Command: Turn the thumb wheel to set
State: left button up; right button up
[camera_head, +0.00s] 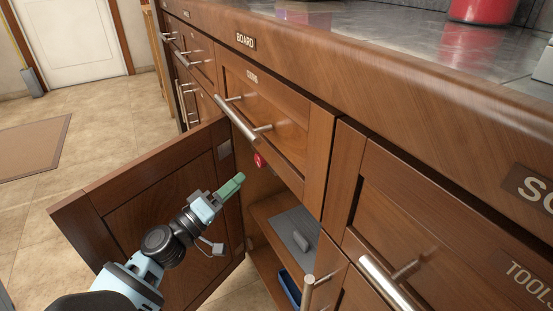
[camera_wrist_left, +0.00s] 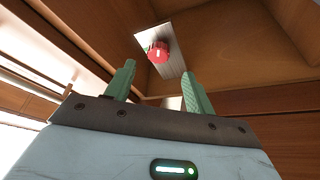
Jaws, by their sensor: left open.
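The red thumb wheel (camera_head: 259,160) shows inside the open cupboard, just under the drawer front, in the head view. In the left wrist view the red wheel (camera_wrist_left: 158,52) has a small pale mark and sits on a light metal plate (camera_wrist_left: 170,50) fixed to the wood. My left gripper (camera_head: 232,184) is at the cupboard opening, below and in front of the wheel. Its two green fingers (camera_wrist_left: 157,85) are apart with nothing between them, and the wheel appears beyond the gap, not touched. The mark's exact setting is too small to read. My right gripper is not seen.
The open cupboard door (camera_head: 150,205) stands to the left of my arm. A shelf (camera_head: 265,209) inside holds a grey mat with a small grey block (camera_head: 300,241); a blue bin (camera_head: 289,288) sits lower. Drawer handles (camera_head: 240,117) protrude above.

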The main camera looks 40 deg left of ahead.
aim_at(258, 163)
pick_arm(q)
jog(key=x, duration=0.6)
jog(key=shift+w+r, duration=0.3)
jog(key=shift+w, duration=0.65)
jog(key=c, duration=0.9)
jog(key=shift+c, duration=0.3)
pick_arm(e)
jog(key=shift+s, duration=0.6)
